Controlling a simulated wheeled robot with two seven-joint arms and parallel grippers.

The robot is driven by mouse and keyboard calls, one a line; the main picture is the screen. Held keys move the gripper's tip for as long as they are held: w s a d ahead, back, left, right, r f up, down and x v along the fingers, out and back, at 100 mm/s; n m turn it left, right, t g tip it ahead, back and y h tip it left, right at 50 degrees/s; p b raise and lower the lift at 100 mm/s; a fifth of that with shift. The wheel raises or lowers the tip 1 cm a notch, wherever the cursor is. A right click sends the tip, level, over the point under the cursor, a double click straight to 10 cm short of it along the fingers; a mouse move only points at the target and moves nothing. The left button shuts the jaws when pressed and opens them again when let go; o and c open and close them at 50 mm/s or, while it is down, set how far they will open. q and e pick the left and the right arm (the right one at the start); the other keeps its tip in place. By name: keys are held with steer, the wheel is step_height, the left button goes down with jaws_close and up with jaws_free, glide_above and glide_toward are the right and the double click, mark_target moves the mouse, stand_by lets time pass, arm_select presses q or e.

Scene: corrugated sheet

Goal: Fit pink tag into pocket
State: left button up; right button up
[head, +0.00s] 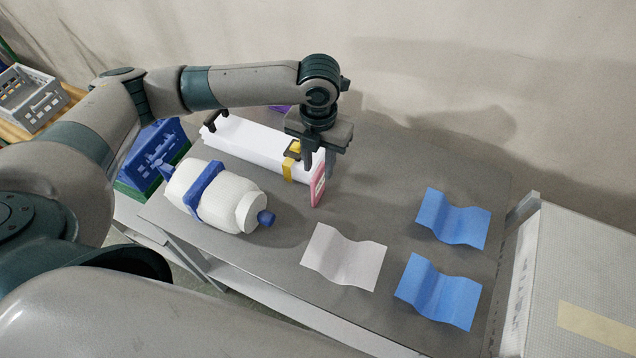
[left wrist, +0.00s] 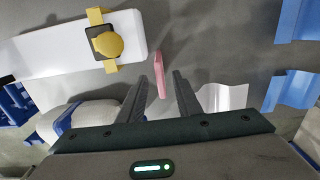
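The pink tag (head: 319,187) stands upright on the grey table by the near right end of a long white box (head: 250,146). In the left wrist view the tag (left wrist: 160,74) shows as a thin pink strip. My left gripper (head: 319,170) points down at the tag. Its two fingers are spread, one on each side of the tag in the left wrist view (left wrist: 161,80), with gaps visible. I cannot tell how far down the fingers reach beside it. I cannot make out a pocket. My right gripper is out of view.
A white wrapped bundle (head: 232,188) with a blue band lies left of the tag. A white wavy sheet (head: 343,257) and two blue wavy sheets (head: 453,219) (head: 438,290) lie to the right. A yellow clasp (head: 290,168) is on the box. A blue crate (head: 153,150) stands left.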

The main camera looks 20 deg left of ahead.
mark_target(318, 171)
arm_select(q)
steer(key=shift+s+f, duration=0.1)
steer(key=shift+f, duration=0.3)
step_height(318, 171, down, 3)
steer(key=shift+s+f+p, duration=0.1)
steer(key=shift+p, duration=0.75)
steer(key=shift+f, duration=0.4)
jaws_close()
